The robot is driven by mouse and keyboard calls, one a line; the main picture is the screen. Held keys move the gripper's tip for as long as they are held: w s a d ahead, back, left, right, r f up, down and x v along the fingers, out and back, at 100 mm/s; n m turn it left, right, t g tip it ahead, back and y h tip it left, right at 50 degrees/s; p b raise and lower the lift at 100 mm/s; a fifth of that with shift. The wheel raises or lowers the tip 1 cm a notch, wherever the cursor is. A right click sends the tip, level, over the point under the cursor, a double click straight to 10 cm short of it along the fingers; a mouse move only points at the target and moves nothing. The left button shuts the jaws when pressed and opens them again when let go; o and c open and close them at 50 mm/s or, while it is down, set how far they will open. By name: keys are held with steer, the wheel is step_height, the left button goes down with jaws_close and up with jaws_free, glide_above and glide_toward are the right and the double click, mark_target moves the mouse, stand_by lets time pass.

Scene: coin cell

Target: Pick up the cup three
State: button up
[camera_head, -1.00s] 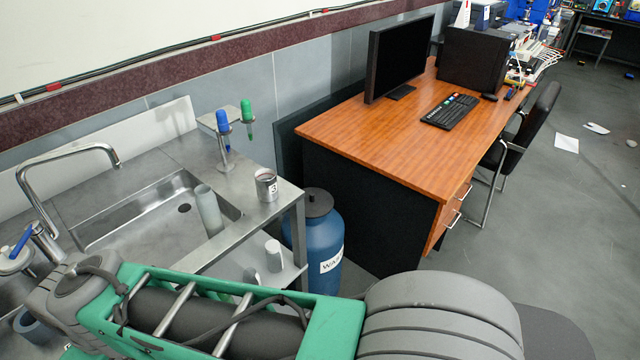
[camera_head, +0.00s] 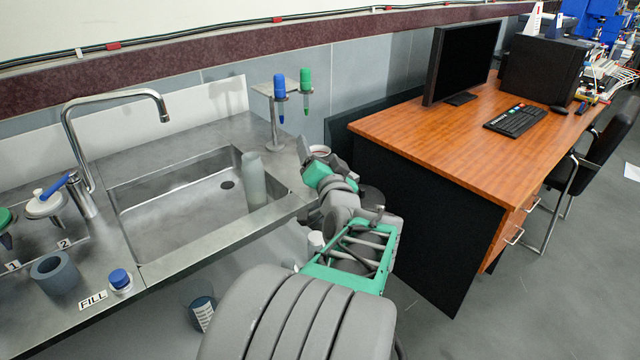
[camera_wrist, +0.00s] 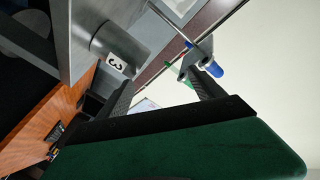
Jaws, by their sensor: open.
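Cup three, a grey metal cup (camera_wrist: 120,46) with a white label reading 3, shows at the upper left of the wrist view, standing on the metal counter. In the head view only its top (camera_head: 320,150) shows at the counter's right end; my gripper hides the rest. My gripper (camera_wrist: 162,78) is open, with its two dark fingers apart and nothing between them. In the wrist view the cup lies beyond the left finger, not between the fingers. I cannot tell whether they touch.
A stand with a blue-capped tube (camera_head: 279,88) and a green-capped tube (camera_head: 305,82) rises close behind the cup. The sink (camera_head: 190,195) with a grey cylinder (camera_head: 253,178) is to the left. A wooden desk (camera_head: 440,140) stands to the right.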

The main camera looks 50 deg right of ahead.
mark_target(323, 152)
steer(key=f+n+b, duration=0.1)
steer(key=f+n, duration=0.1)
steer(key=d+f+n+b, duration=0.1)
steer(key=f+n, duration=0.2)
steer(key=d+f+n+y+b, duration=0.1)
steer(key=f+n, duration=0.1)
steer(key=shift+s+d+f+n+t+b, duration=0.1)
steer(key=shift+d+f+n+t+b, duration=0.05)
steer(key=shift+f+n+t+b, duration=0.15)
steer(key=shift+f+n, duration=0.15)
steer(key=shift+n, duration=0.25)
steer(key=shift+w+d, duration=0.25)
steer(key=shift+w, duration=0.15)
steer(key=x, duration=0.7)
steer(key=shift+r, duration=0.5)
jaws_close()
